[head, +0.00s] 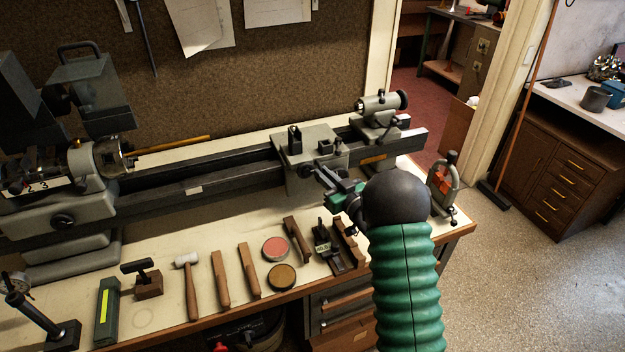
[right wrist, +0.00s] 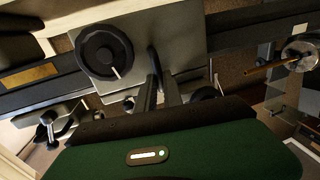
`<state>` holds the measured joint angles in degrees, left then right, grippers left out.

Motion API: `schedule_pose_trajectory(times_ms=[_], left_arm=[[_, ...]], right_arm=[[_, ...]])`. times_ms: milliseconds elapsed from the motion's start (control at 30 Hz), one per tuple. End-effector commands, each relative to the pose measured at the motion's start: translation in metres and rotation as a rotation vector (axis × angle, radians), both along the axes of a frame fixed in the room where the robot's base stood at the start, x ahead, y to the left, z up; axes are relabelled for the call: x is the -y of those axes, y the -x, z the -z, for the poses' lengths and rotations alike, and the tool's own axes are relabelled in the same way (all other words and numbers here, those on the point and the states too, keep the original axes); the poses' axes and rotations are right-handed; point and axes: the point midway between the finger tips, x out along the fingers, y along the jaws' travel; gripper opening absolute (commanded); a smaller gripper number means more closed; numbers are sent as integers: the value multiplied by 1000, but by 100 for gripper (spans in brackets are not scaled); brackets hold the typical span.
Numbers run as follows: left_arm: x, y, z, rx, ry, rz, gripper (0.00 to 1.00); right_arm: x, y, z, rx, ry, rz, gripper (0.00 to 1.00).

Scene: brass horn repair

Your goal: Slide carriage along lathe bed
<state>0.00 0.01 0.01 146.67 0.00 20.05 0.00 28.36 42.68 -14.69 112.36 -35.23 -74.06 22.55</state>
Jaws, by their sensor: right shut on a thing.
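The grey carriage (head: 300,150) sits on the long dark lathe bed (head: 225,180), towards the right end and short of the tailstock (head: 376,120). My right gripper (head: 325,176) reaches the carriage's front from the right. In the right wrist view its two fingers (right wrist: 160,75) are closed together against the front of the carriage (right wrist: 185,40), beside a black handwheel (right wrist: 104,52). The exact part between the fingertips is hard to make out. My green arm and dark wrist hide part of the bench front. My left gripper is not in view.
The headstock chuck (head: 112,155) is at the left, with a clear stretch of bed between it and the carriage. Hand tools, a mallet (head: 188,285) and round tins (head: 275,248) lie along the bench front. A small clamp stand (head: 443,190) is at the right corner.

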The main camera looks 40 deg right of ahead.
Motion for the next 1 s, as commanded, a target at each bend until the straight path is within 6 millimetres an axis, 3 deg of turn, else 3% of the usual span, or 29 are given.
schedule_pose_trajectory(times_ms=[333, 367, 500, 833, 1000], left_arm=[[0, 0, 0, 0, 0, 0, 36], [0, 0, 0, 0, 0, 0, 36], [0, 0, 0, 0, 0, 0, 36], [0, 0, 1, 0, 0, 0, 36], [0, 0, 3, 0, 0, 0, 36]], right_arm=[[0, -2, -3, 7, 3, -2, 0], [0, -2, -3, 7, 3, -3, 15], [0, -2, -2, 5, 1, -4, 32], [-1, 3, -1, 2, 0, -3, 32], [-2, 32, 0, 1, -2, 1, 32]])
